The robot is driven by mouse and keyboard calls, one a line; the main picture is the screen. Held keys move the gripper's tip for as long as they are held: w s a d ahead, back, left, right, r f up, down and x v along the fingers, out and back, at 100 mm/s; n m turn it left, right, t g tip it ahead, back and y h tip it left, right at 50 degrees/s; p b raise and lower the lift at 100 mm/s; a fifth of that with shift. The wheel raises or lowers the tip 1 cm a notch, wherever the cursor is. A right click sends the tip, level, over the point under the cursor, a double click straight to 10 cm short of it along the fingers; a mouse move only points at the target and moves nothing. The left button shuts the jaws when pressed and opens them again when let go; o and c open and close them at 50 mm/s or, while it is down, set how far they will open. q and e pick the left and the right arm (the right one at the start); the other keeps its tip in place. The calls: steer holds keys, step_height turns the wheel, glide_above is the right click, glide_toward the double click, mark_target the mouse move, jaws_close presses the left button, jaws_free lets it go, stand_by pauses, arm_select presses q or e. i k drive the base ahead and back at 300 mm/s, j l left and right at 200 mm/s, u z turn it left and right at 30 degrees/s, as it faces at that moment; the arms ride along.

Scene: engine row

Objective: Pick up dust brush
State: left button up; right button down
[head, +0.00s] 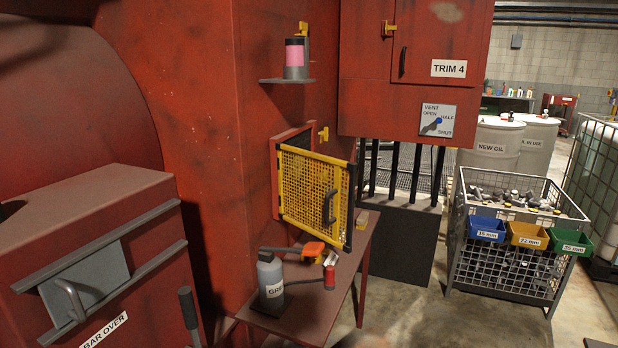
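I cannot pick out a dust brush with certainty. A small tan block (362,219), too small to identify, sits at the far end of the red side table (340,262), beside the yellow mesh guard. Nearer on that table stand a grey bottle (271,277) with a partly hidden label starting "GR" and a small red cylinder (329,277). An orange piece (313,249) with a dark bar shows just above them; whether it belongs to the bottle is unclear. Neither of my grippers shows in the head view.
The yellow mesh guard (312,188) with a dark handle stands out over the table. A wire crate (508,265) with coloured bins stands at right. Concrete floor (410,310) is open between table and crate.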

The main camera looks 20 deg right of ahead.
mark_target(362, 219)
steer(key=i+l, duration=0.15)
steer(key=l, duration=0.2)
steer(key=i+l, duration=0.2)
steer(key=i+l+u, duration=0.1)
steer(key=l, duration=0.35)
steer(key=i+l, duration=0.2)
steer(key=l, duration=0.15)
steer(key=i+l+u, duration=0.1)
steer(key=l, duration=0.25)
steer(key=i, duration=0.05)
